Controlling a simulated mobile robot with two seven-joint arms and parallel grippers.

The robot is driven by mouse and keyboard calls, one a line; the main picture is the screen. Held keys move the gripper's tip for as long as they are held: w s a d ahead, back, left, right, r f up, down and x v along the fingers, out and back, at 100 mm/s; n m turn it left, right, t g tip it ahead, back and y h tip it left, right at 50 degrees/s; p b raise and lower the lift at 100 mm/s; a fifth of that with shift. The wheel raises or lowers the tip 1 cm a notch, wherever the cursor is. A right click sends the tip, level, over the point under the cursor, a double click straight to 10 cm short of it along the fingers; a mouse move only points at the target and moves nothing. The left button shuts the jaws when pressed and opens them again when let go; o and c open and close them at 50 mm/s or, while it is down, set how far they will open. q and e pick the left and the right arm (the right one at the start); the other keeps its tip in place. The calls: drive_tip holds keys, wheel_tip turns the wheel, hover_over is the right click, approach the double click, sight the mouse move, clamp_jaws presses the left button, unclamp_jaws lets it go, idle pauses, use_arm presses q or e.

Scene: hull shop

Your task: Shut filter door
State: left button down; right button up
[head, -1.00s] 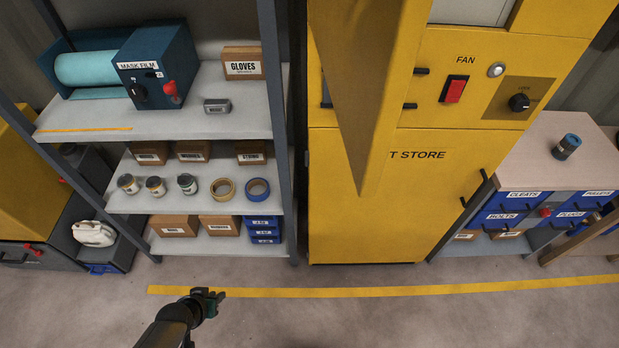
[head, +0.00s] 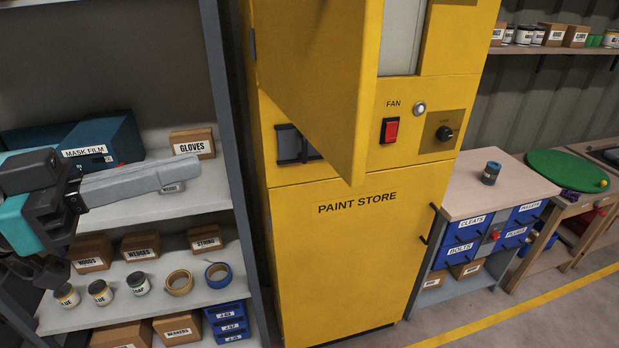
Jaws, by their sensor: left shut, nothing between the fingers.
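The yellow filter door (head: 318,85) stands swung open at the top of the paint store cabinet, hinged on its left side. Its lower free corner juts out toward me. Behind it, part of the upper opening shows a pale grey panel (head: 401,38). My left gripper (head: 194,173) is in front of the shelf at the left, its long grey fingers shut, empty and pointing right. It is clear of the door, well to its left. My right gripper is out of view.
The yellow cabinet's lower front (head: 355,255) is closed. The shelf rack post (head: 228,150) stands between my left gripper and the cabinet. A gloves box (head: 193,143) sits on the shelf behind the gripper. A bench with blue drawers (head: 480,222) stands right of the cabinet.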

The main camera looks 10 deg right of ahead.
use_arm(q)
drive_tip(key=s+m+g, duration=0.1)
drive_tip(key=s+g, duration=0.1)
drive_tip(key=s, duration=0.1)
drive_tip(key=p, duration=0.7)
approach(353, 142)
drive_tip(key=d, duration=0.6)
drive_tip(key=shift+w+f, duration=0.1)
drive_tip(key=shift+w, duration=0.2)
drive_tip(key=shift+d+f+p, duration=0.15)
drive_tip(key=shift+d+p, duration=0.15)
drive_tip(key=shift+d, duration=0.15)
drive_tip(key=shift+w, duration=0.15)
